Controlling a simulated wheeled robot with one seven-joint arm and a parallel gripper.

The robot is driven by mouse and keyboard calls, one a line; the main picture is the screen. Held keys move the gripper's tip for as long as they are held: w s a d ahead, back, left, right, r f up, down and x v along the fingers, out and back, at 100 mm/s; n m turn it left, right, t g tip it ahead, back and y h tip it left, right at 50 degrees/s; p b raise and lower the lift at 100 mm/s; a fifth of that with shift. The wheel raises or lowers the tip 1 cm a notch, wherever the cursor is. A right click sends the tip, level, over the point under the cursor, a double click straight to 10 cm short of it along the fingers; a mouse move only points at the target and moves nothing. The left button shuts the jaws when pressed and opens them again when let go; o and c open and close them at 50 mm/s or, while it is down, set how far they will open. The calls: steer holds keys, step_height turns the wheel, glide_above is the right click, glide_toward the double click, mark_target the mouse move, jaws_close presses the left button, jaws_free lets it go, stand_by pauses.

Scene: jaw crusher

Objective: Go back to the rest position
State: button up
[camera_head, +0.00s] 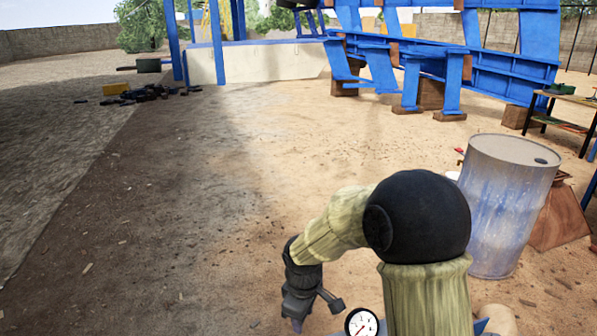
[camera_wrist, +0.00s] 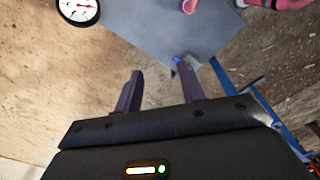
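My arm bends down at the lower middle of the head view, and my gripper (camera_head: 297,318) points at the ground there. In the wrist view the two dark fingers of my gripper (camera_wrist: 159,88) stand apart with nothing between them. Sandy ground and part of a grey plate (camera_wrist: 165,28) lie beyond the fingertips. A round white dial gauge (camera_head: 361,322) with a red needle sits close to my arm at the bottom edge of the head view. A similar gauge (camera_wrist: 77,9) shows at the top left of the wrist view, partly cut off.
A worn blue-white barrel (camera_head: 505,200) stands close to the right of my arm. Behind it are a rusty brown piece (camera_head: 562,215) and a workbench (camera_head: 565,97). Blue steel frames (camera_head: 490,65) stand at the back right. The ground (camera_head: 190,200) ahead and left is open.

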steer(key=s+d+r+m+p, duration=0.2)
steer(key=s+d+r+m, duration=0.2)
steer(key=s+d+m, duration=0.2)
steer(key=s+d+r+m+t+p, duration=0.1)
steer(key=s+d+r+m+p, duration=0.1)
steer(key=s+d+r+m, duration=0.2)
steer(key=s+d+m, duration=0.2)
steer(key=d, duration=0.2)
steer(key=shift+s+d+r+m+t, duration=0.2)
steer(key=shift+r+m+t, duration=0.1)
steer(key=shift+r+m, duration=0.1)
steer(key=shift+w, duration=0.1)
